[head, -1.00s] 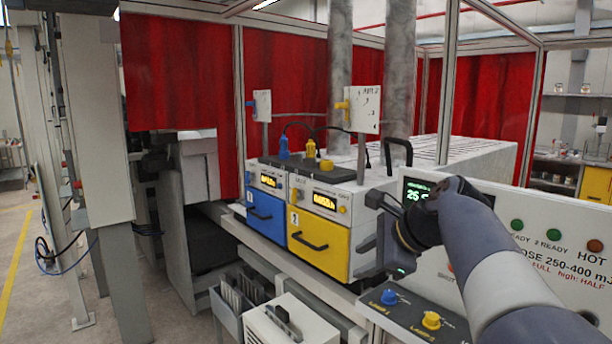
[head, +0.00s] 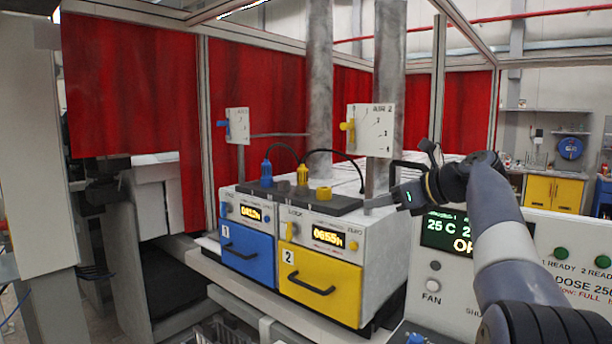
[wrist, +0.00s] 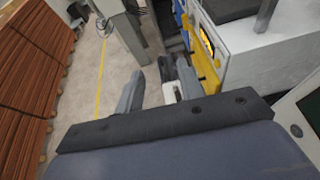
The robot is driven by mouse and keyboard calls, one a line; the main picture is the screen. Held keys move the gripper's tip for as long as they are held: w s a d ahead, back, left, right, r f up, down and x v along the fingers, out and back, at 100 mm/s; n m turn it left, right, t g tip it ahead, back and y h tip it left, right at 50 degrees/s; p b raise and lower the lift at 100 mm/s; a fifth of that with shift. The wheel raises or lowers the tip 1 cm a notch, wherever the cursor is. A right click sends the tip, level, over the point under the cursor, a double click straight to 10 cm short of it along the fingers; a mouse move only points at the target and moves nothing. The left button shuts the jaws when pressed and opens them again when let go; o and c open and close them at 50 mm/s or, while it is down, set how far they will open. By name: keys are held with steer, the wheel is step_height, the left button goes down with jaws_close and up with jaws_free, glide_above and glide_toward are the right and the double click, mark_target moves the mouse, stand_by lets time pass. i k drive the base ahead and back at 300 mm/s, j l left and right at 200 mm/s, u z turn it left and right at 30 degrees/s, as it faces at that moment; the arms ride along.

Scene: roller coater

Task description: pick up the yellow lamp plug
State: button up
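The yellow lamp plug (head: 303,175) stands upright on the dark top strip of the two-drawer unit, with a black cable arching from its top. A blue plug (head: 266,170) stands to its left. A low yellow round piece (head: 323,194) sits to its right, apart from it. My gripper (head: 400,197) is in front of the console's left end, to the right of the plug and well apart from it. In the wrist view my gripper (wrist: 163,77) has its two fingers apart with nothing between them. The plug does not show in the wrist view.
The blue drawer (head: 247,247) and yellow drawer (head: 318,285) face me. A post with a white sign plate (head: 371,130) and yellow valve handle (head: 347,127) rises behind the plug's right. The display console (head: 450,235) lies right. A black hoop handle (head: 408,164) stands near my gripper.

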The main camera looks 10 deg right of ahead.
mark_target(302, 172)
steer(key=i+j+z, duration=0.15)
steer(key=j, duration=0.2)
steer(key=i+j+z, duration=0.15)
steer(key=j, duration=0.25)
steer(key=i+j+z, duration=0.15)
steer(key=j, duration=0.3)
steer(key=i+j+z, duration=0.15)
steer(key=j, duration=0.25)
steer(key=i+j+z, duration=0.15)
steer(key=j, duration=0.3)
steer(key=i+j, duration=0.15)
steer(key=i, duration=0.3)
